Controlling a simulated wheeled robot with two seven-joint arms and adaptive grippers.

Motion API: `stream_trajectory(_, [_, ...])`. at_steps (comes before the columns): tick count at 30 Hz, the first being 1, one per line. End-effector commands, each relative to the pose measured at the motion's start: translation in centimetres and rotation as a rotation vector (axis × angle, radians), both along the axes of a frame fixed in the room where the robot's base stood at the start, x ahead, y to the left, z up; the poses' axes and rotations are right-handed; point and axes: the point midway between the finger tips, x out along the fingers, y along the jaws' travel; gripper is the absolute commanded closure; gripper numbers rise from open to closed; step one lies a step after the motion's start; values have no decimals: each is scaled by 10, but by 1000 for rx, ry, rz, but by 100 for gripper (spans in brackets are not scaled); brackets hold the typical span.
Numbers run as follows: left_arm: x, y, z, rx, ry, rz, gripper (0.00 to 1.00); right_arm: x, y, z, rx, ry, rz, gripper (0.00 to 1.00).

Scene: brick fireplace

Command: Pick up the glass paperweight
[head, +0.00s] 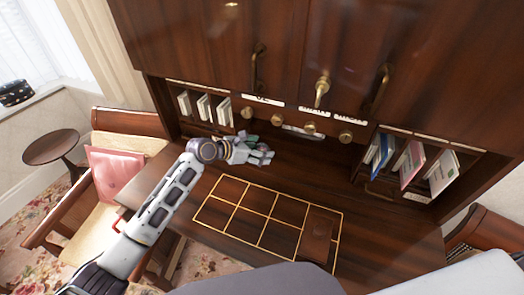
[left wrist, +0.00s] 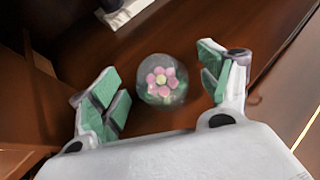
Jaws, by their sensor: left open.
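The glass paperweight (left wrist: 160,79) is a clear ball with a pink flower inside. It rests on the dark wooden desk in the left wrist view. My left gripper (left wrist: 162,92) is open, with one green-padded finger on each side of the ball and visible gaps between pads and glass. In the head view my left gripper (head: 258,151) is low over the back of the desk, below the small knobs. I cannot make out the paperweight clearly there, as the gripper covers that spot. My right gripper is not in view.
The desk (head: 385,235) has gold-outlined squares and a brown slab-like object (head: 318,236) on it. Behind stand a cabinet with knobs and handles, and slots with books (head: 412,160). A wooden armchair with a pink cushion (head: 112,170) is at left. The desk's right side is clear.

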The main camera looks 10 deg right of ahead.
Motion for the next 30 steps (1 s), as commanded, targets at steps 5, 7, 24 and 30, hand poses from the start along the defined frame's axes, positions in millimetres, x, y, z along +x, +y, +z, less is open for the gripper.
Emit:
stream_trajectory(5, [0,0,0,0,0,0,22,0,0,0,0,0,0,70])
stream_trajectory(7, [0,0,0,0,0,0,22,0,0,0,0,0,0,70])
stream_trajectory(24, [0,0,0,0,0,0,76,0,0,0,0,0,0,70])
stream_trajectory(30, [0,0,1,-2,-1,0,80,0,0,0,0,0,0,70])
